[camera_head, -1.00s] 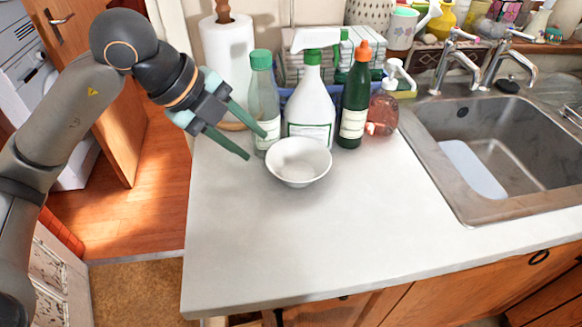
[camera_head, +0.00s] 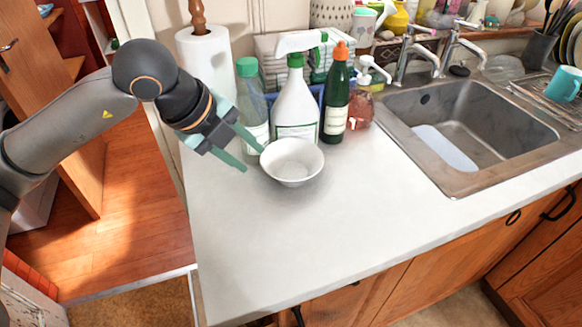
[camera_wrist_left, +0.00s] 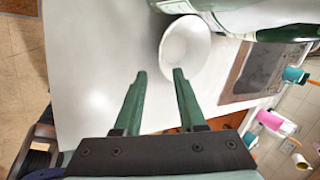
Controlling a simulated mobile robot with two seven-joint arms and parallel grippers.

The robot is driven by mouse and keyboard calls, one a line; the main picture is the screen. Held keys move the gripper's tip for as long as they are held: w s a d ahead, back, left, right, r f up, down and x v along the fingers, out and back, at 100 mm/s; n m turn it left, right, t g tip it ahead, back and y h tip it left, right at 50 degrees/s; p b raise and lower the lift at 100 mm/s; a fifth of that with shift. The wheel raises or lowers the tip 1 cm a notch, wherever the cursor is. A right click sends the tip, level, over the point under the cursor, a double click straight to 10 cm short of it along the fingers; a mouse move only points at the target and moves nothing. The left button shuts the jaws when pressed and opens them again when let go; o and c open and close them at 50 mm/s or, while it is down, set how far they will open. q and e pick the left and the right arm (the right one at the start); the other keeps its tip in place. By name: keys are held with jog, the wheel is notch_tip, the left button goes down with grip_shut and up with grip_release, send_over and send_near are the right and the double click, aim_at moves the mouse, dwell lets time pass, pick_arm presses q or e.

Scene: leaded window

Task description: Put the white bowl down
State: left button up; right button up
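The white bowl (camera_head: 292,160) stands upright on the pale countertop (camera_head: 260,235), in front of the bottles. It looks empty. My left gripper (camera_head: 253,160) is open and empty just left of the bowl, its upper fingertip close to the rim. Whether that tip touches the rim cannot be told. In the left wrist view the two green fingers of the gripper (camera_wrist_left: 160,72) are spread apart, and the bowl (camera_wrist_left: 184,48) shows beyond them, nearer the right finger. My right gripper is not in view.
Close behind the bowl stand a clear green-capped bottle (camera_head: 252,105), a white spray bottle (camera_head: 297,108), a dark green bottle (camera_head: 335,100) and a soap dispenser (camera_head: 361,105). A paper towel roll (camera_head: 206,60) is behind my gripper. A sink (camera_head: 470,130) lies right. The front counter is clear.

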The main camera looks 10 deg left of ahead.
aim_at(269, 171)
pick_arm(q)
jog(key=x, duration=0.9)
jog(key=shift+w+d+f+p, duration=0.2)
jog(key=shift+d+p, duration=0.05)
jog(key=shift+p, duration=0.1)
grip_shut()
jog(key=shift+r, duration=0.1)
dwell(0.9)
